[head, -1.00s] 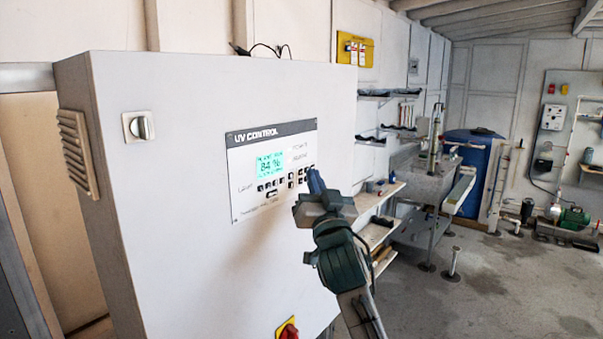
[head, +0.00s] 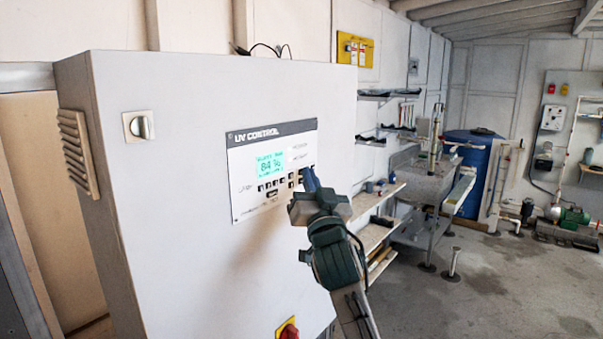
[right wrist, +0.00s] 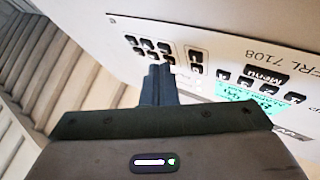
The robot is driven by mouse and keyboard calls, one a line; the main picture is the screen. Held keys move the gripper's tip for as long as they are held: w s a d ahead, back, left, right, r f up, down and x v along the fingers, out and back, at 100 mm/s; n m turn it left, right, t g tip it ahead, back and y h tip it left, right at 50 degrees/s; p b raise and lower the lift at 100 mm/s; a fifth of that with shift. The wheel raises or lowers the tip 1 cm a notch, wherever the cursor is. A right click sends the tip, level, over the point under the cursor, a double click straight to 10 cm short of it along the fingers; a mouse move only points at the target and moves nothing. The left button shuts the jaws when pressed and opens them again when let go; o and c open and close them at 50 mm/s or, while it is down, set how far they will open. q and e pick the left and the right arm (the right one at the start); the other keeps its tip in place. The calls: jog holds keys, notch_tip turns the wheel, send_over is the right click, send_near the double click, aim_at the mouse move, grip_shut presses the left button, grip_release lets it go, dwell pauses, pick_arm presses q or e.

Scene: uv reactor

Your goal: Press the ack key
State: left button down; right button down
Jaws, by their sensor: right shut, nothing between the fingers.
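The UV control panel (head: 245,205) is a white plate on the front of a grey cabinet, with a lit green display (head: 271,164) reading about 84 %. Small black keys (head: 271,184) sit below and right of the display; which one is the ack key is too small to read. My right gripper (head: 309,174) is shut and empty, its blue fingertips at the panel's right-hand keys. In the right wrist view the fingertips (right wrist: 158,72) are close to the black keys (right wrist: 150,47); I cannot tell if they touch. A Menu key (right wrist: 264,75) shows there too. My left gripper is out of view.
The cabinet carries a rotary switch (head: 138,125) at upper left and a red knob on yellow (head: 287,329) at the bottom. Shelves, a metal sink (head: 425,175) and a blue barrel (head: 468,160) stand behind at right.

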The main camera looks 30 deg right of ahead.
jog(key=shift+s+d, duration=0.1)
jog(key=shift+s, duration=0.1)
jog(key=shift+s+d, duration=0.25)
jog(key=shift+s, duration=0.2)
jog(key=shift+s, duration=0.1)
jog(key=shift+s+d+b, duration=0.3)
jog(key=shift+s, duration=0.45)
jog(key=shift+s+d+b, duration=0.25)
jog(key=shift+s+d, duration=0.05)
jog(key=shift+s, duration=0.4)
jog(key=shift+s+d+b, duration=0.3)
jog(key=shift+s, duration=0.45)
